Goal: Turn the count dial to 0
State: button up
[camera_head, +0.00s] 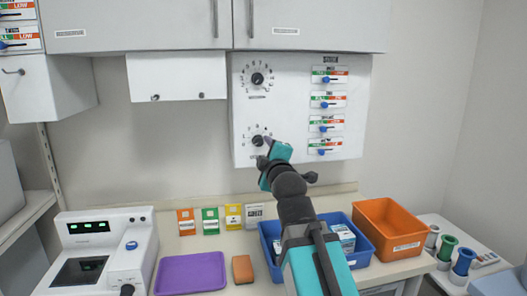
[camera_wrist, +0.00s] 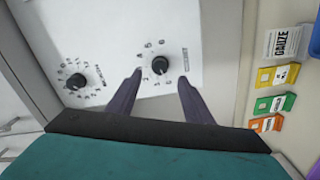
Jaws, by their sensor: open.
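Two black dial knobs sit on a white wall panel (camera_head: 300,140), the upper dial (camera_head: 257,79) above the lower dial (camera_head: 256,140). Each has a ring of printed numbers; the small labels are too blurred to tell which is the count dial. My gripper (camera_head: 264,147) is in front of the lower dial and partly covers its right side. In the wrist view, my open gripper (camera_wrist: 160,77) has its two dark fingers on either side of the lower knob (camera_wrist: 160,65), with no clear contact. The upper knob (camera_wrist: 76,81) is left of the fingers there.
Several blue sliders (camera_head: 325,103) line the panel's right side. Below are coloured cards (camera_head: 210,221), a purple tray (camera_head: 190,273), a blue bin (camera_head: 268,236) and an orange bin (camera_head: 388,222). A white device (camera_head: 133,262) stands at left. Cabinets (camera_head: 140,25) hang above.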

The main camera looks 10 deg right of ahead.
jog(key=s+b, duration=0.6)
jog(key=b, duration=0.2)
jog(key=shift+s+b, duration=0.2)
jog(key=shift+b, duration=0.15)
dwell(0.5)
jog(key=shift+s, duration=0.2)
